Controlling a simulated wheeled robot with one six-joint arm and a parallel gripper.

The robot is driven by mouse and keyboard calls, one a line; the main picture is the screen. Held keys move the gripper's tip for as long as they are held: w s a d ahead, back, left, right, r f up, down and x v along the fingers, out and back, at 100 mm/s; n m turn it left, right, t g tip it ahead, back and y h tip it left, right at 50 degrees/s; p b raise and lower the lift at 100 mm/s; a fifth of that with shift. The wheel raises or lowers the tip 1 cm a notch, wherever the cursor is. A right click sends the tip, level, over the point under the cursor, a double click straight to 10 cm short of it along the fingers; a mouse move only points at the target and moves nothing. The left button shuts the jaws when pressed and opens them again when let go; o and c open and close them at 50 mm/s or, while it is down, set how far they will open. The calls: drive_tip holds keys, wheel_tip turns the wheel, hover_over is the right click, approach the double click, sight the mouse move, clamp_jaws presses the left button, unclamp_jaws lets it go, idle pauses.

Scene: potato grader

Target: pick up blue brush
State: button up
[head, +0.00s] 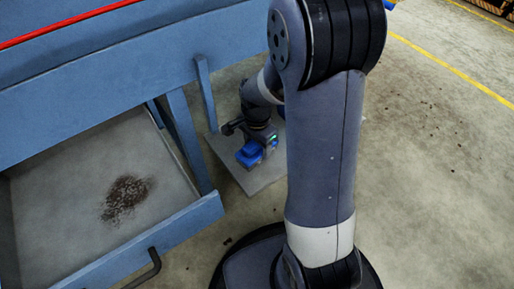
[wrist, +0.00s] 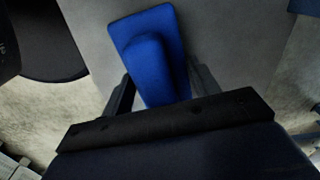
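The blue brush (head: 249,153) is a flat blue block with a raised handle on top. In the head view it sits low, over a grey plate on the floor beside the blue machine. My gripper (head: 262,141) is right at it, pointing down. In the wrist view the blue brush (wrist: 148,32) lies between my two dark fingers (wrist: 160,80), one on each side of the handle. The fingers stand apart, with a narrow gap showing at the right one. My gripper's body hides the near end of the brush.
The grey plate (head: 270,172) lies under the brush. A blue machine leg (head: 187,140) and strut stand close left of my gripper. A blue-framed open drawer (head: 165,245) with dark dirt (head: 127,197) is at the lower left.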

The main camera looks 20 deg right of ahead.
drive_tip(key=c, duration=0.6)
drive_tip(key=shift+r, duration=0.1)
wheel_tip(320, 180, up, 10)
drive_tip(key=p, duration=0.4)
